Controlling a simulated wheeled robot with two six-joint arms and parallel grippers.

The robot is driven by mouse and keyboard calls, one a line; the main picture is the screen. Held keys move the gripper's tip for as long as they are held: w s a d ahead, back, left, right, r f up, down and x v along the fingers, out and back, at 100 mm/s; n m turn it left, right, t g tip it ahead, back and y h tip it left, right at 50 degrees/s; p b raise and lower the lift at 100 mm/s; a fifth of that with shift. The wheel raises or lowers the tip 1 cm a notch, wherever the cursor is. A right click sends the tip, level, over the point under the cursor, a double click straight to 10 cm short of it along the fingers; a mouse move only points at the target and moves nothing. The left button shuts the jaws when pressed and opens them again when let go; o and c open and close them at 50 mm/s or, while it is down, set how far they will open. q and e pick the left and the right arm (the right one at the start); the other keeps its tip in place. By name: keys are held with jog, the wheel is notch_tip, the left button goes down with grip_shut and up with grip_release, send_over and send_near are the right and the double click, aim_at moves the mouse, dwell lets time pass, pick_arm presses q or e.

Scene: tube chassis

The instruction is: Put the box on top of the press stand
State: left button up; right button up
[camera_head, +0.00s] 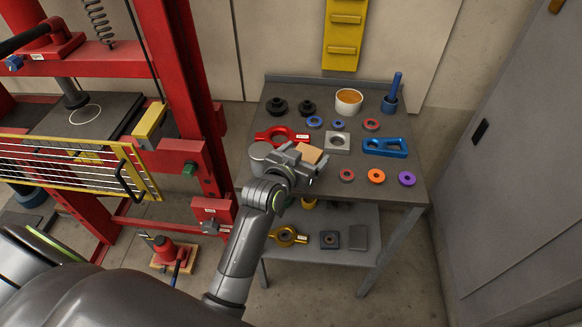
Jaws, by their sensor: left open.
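A small tan box (309,153) lies on the grey work table, partly hidden by my gripper. My left gripper (314,168) is open over the table's left half, right at the box's near side. Whether the fingers touch the box or stand around it I cannot tell. The red press stand (178,75) is at the left, with a dark flat bed plate (100,108) bearing a white circle mark under the ram. My right gripper is not in view.
The grey table (400,188) holds several rings, a white cup (348,101), a blue handled part (385,147) and a red ring tool (275,134). A yellow-framed mesh guard (70,168) fronts the press. A grey cabinet (530,150) stands at right.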

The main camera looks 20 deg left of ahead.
pick_arm(q)
jog(key=v, duration=0.9)
jog(key=shift+b, duration=0.3)
jog(key=shift+s, duration=0.1)
